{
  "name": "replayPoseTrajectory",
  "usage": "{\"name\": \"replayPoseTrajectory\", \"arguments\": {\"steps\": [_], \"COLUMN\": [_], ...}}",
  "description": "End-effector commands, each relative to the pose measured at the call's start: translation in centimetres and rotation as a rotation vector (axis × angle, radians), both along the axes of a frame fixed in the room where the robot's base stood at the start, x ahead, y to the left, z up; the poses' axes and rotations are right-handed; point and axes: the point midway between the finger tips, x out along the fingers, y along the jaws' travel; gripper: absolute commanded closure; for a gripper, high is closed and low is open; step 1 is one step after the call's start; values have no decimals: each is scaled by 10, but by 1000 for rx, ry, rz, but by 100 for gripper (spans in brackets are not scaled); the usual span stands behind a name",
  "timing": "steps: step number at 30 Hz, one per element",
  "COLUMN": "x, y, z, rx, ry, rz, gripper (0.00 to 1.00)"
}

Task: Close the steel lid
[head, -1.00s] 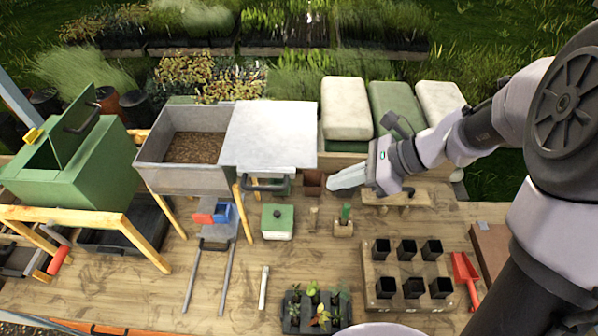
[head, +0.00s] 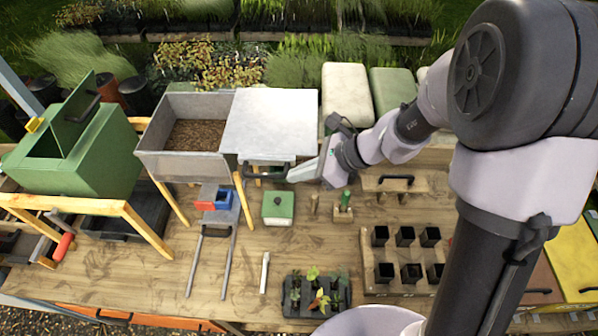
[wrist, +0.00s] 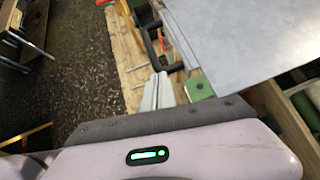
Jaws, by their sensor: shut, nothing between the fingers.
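The steel bin (head: 185,166) stands on wooden legs at the back, left of centre, and brown granular material shows in its open left part. The flat grey steel lid (head: 272,122) lies level to the right of that opening, which it leaves uncovered. A dark handle (head: 258,170) is at the lid's front edge. My gripper (head: 291,176) is shut and empty, its tips pointing left just right of the handle; I cannot tell if they touch. In the wrist view the shut fingers (wrist: 158,91) are left of the lid (wrist: 245,40).
A green bin (head: 75,165) with a raised lid stands at the left. A small green-lidded box (head: 278,207) sits below the steel lid. Black pots (head: 405,236) and a seedling tray (head: 317,296) occupy the bench's front right. White and green sacks (head: 347,95) lie behind my gripper.

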Motion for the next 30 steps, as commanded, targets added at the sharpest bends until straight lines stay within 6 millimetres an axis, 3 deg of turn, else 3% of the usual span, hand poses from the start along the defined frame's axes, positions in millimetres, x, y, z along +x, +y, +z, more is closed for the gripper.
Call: {"name": "replayPoseTrajectory", "arguments": {"steps": [5,8,21,30], "x": [-1,-1,-2,-1], "y": [15,36,164,220], "z": [-1,-3,-2,0], "rx": [0,0,0,-1], "ry": [-2,-2,0,-1], "rz": [4,6,6,2], "gripper": [100,100,100,100]}}
